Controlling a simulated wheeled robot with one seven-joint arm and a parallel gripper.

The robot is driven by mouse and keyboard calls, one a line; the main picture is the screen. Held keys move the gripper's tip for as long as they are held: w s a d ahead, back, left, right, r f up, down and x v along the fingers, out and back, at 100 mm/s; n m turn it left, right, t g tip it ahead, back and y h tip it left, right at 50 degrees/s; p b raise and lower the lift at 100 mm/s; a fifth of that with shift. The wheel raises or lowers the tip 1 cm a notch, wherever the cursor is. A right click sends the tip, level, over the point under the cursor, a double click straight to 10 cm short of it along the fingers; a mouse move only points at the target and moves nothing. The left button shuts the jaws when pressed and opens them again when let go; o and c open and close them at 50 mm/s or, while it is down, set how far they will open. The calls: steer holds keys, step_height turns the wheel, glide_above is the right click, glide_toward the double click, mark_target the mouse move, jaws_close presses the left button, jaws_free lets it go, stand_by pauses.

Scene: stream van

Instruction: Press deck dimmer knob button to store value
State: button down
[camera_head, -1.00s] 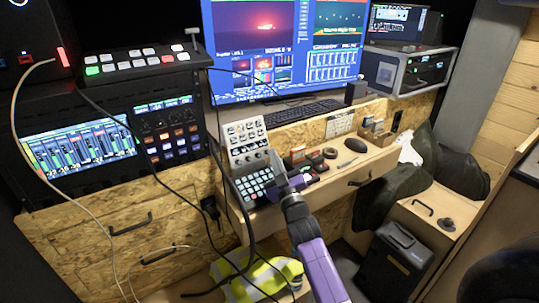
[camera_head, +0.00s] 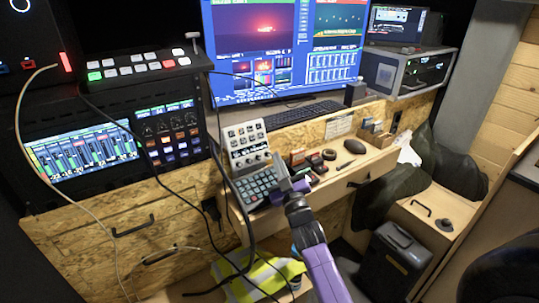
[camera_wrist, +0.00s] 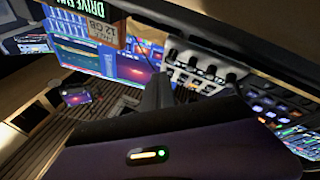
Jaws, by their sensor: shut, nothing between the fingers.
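The control deck (camera_head: 246,142) stands on the left of the wooden desk in the head view. It has rows of keys and a row of dark knobs (camera_head: 250,157) low on its face. I cannot tell which knob is the dimmer. My gripper (camera_head: 276,164) is shut and empty, its tips just right of the knob row; contact cannot be told. In the wrist view, the grey fingers (camera_wrist: 158,92) point toward a pale panel with knobs (camera_wrist: 197,70), and the purple gripper body fills the bottom.
A keypad (camera_head: 256,189) lies in front of the deck, partly beside my gripper. Small boxes (camera_head: 298,157), a tape roll (camera_head: 329,154) and a mouse (camera_head: 354,146) lie to the right. Dark cables hang at the left. A monitor (camera_head: 290,50) and keyboard (camera_head: 301,113) are behind.

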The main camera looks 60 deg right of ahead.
steer(key=shift+s+a+r+p, duration=0.45)
steer(key=shift+s+r+p, duration=0.15)
steer(key=shift+s+p, duration=0.1)
steer(key=shift+s+a+r+p, duration=0.2)
steer(key=shift+s+a+p, duration=0.1)
steer(key=shift+s+p, duration=0.15)
steer(key=shift+s+a+r+p, duration=0.15)
steer(key=shift+s+a+p, duration=0.2)
steer(key=shift+s, duration=0.2)
steer(key=shift+d, duration=0.1)
steer(key=s+a+f+t+y, duration=0.1)
steer(key=s+a+y, duration=0.3)
steer(key=a, duration=1)
steer(key=s+a+f+t+y, duration=0.1)
steer(key=s+a+y, duration=0.3)
steer(key=a, duration=0.9)
steer(key=s+a+f+n+g+y, duration=0.1)
steer(key=s+a+n+g+y, duration=0.1)
steer(key=s+a+y, duration=0.5)
steer(key=s+a+n, duration=0.1)
steer(key=s+a, duration=0.4)
steer(key=a, duration=0.2)
steer(key=shift+s+f+n+g+y, duration=0.25)
steer(key=shift+s+n+g+y, duration=0.05)
steer(key=shift+s+g, duration=0.1)
